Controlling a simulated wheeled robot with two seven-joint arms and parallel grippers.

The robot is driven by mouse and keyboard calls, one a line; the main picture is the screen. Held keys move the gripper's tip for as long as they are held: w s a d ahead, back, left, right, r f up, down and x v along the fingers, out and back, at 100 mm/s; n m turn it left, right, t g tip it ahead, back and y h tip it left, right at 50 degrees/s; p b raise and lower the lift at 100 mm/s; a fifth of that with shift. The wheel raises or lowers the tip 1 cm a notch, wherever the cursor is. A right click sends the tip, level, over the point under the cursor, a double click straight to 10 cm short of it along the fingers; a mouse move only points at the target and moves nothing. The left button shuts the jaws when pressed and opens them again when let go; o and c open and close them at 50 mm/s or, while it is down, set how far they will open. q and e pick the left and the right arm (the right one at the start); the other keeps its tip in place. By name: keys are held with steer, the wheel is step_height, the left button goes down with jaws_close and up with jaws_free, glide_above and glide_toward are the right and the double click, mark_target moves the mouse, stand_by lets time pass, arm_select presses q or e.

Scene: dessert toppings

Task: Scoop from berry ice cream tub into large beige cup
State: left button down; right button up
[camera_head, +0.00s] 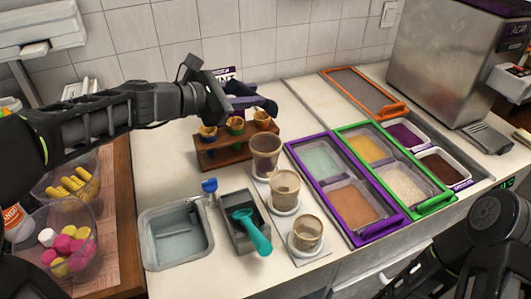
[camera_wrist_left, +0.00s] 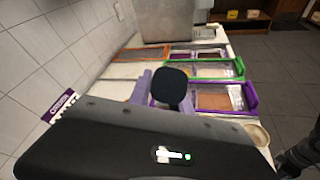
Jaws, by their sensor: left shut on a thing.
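My left gripper (camera_head: 258,105) is shut on a purple thing (camera_head: 237,102), likely a scoop handle, held above the counter behind the cone rack. The purple thing shows beside a dark finger in the left wrist view (camera_wrist_left: 141,92); its far end is hidden. The large beige cup seems to be the rearmost (camera_head: 265,146) of three, upright below and in front of the gripper. A tub with dark purple filling (camera_head: 404,135), probably the berry ice cream, sits at the right, beyond the green frame. My right arm shows at the right edge; its gripper is not visible.
Smaller beige cups (camera_head: 285,182) (camera_head: 308,229) stand in front. A wooden rack (camera_head: 225,155) holds cones. A teal scoop (camera_head: 252,232) lies in a grey tray beside a sink (camera_head: 150,240). Purple (camera_head: 300,164), green (camera_head: 443,203) and orange (camera_head: 393,108) frames cover the right counter.

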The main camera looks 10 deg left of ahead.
stand_by(0.3)
